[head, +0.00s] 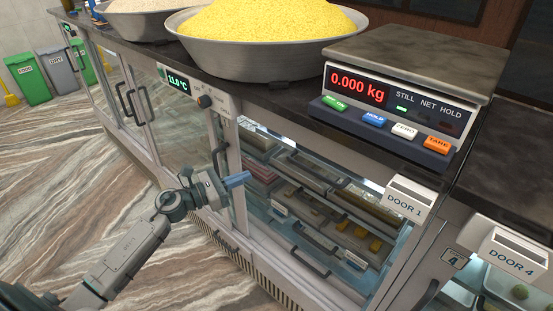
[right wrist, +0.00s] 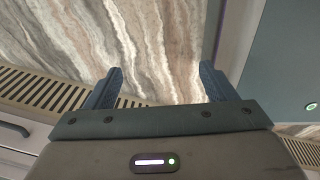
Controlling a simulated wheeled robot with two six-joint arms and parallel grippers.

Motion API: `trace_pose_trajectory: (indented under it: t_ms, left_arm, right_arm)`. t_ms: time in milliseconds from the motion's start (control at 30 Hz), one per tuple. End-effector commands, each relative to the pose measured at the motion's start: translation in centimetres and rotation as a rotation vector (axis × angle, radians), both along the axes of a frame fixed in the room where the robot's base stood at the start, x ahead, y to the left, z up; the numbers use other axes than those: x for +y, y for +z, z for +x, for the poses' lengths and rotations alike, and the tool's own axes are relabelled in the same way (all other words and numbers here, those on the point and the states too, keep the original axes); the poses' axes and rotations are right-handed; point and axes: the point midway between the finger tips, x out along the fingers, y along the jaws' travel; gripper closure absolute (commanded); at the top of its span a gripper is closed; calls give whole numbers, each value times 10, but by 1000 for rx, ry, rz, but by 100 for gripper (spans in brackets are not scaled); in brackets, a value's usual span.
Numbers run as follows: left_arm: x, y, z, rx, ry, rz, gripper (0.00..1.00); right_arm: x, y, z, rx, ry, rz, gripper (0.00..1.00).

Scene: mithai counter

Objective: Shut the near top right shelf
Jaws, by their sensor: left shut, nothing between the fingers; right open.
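The glass-fronted counter case under the DOOR 1 tag (head: 405,200) holds trays on shelves. A long tan tray (head: 368,207) lies at its upper right, close under the counter top. I cannot tell for certain how far its shelf sticks out. Lower trays with orange and pale pieces show below it. Dark bar handles (head: 316,238) show in front of these trays. My left gripper (head: 246,178) is shut and empty, in front of the case's left edge. My right gripper (right wrist: 158,84) is open and empty in the right wrist view, above the floor; the head view does not show it.
A weighing scale (head: 405,85) reading 0.000 kg and a metal bowl of yellow grains (head: 270,48) stand on the dark counter top. A temperature display (head: 180,81) is on the left front. A DOOR 4 section (head: 515,250) is at right. The marbled floor (head: 80,165) at left is clear.

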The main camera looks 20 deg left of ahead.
Motion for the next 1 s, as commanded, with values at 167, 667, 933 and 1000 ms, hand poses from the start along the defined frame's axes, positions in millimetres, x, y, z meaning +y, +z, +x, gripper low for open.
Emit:
trace_pose_trajectory:
  t_ms: [167, 667, 933, 1000]
  left_arm:
    - [-18, 7, 23, -2, 1, -6, 100]
    - [-67, 9, 82, 1, 1, -2, 100]
    - [-71, 6, 88, 0, 0, 0, 100]
    - [-71, 6, 88, 0, 0, 0, 100]
  right_arm:
    - [0, 20, 2, -5, 0, 0, 22]
    - [15, 59, 10, -16, -4, 16, 22]
    - [9, 61, 9, -14, -2, 10, 22]
    - [7, 61, 9, -13, -2, 8, 22]
